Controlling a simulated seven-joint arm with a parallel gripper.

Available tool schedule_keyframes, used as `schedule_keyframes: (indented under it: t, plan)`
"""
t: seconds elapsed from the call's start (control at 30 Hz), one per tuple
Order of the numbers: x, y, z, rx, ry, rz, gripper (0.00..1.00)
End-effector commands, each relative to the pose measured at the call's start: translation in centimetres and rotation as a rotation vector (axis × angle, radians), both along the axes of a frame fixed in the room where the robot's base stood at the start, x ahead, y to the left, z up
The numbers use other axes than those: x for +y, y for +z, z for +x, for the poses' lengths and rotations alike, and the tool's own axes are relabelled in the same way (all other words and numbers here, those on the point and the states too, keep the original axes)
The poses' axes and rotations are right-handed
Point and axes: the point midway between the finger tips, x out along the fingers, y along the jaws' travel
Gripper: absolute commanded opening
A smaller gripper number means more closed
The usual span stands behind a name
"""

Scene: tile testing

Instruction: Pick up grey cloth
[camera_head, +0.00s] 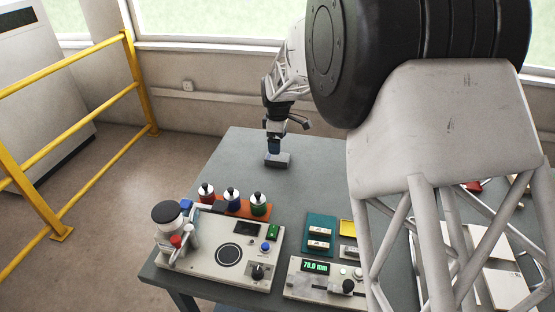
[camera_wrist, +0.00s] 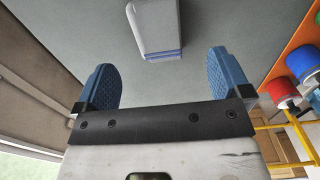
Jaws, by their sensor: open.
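The grey cloth (camera_wrist: 155,25) lies folded on the grey table, with blue stripes along its near edge. The cloth lies beyond the fingertips in the wrist view. In the head view my gripper (camera_head: 274,147) points down right at the cloth; I cannot tell whether it touches.
An orange rack (camera_head: 240,208) with several capped bottles stands nearer on the table (camera_head: 225,160). A testing device (camera_head: 215,253) and a unit with a green display (camera_head: 315,268) sit at the front. My arm hides the table's right side. Bare tabletop surrounds the cloth.

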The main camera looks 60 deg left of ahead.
Motion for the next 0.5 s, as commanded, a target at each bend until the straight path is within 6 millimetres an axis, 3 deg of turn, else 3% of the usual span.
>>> schedule_keyframes:
  t: [0.2,0.5]
  plan:
    - [0.0,-1.8,0.0,0.000,0.000,0.000,0.96]
    - [0.0,-2.0,0.0,0.000,0.000,0.000,0.96]
